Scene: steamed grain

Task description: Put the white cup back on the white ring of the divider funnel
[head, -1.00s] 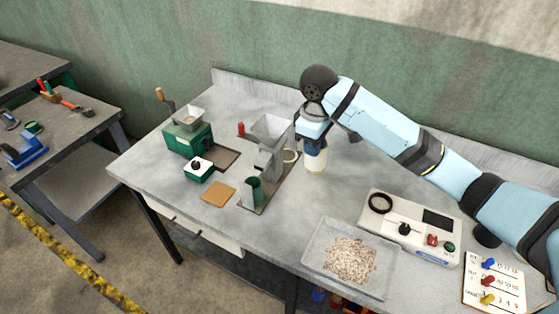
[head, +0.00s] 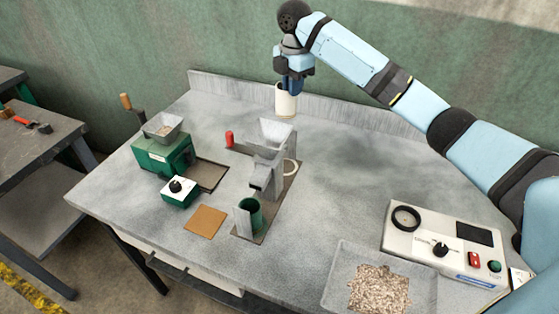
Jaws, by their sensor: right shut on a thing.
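The white cup (head: 286,103) is held upright in my right gripper (head: 291,86), in the air at the back of the table, behind the divider funnel. The gripper is shut on the cup's upper part. The divider funnel (head: 270,150) is a grey metal hopper with a chute, standing on a dark base plate. A green cup (head: 249,213) stands at the front of the base plate. My left gripper is out of view.
A red object (head: 229,138) stands just left of the funnel. A tray of grain (head: 337,265) and a white meter (head: 425,252) are at the right. The table's back right is clear.

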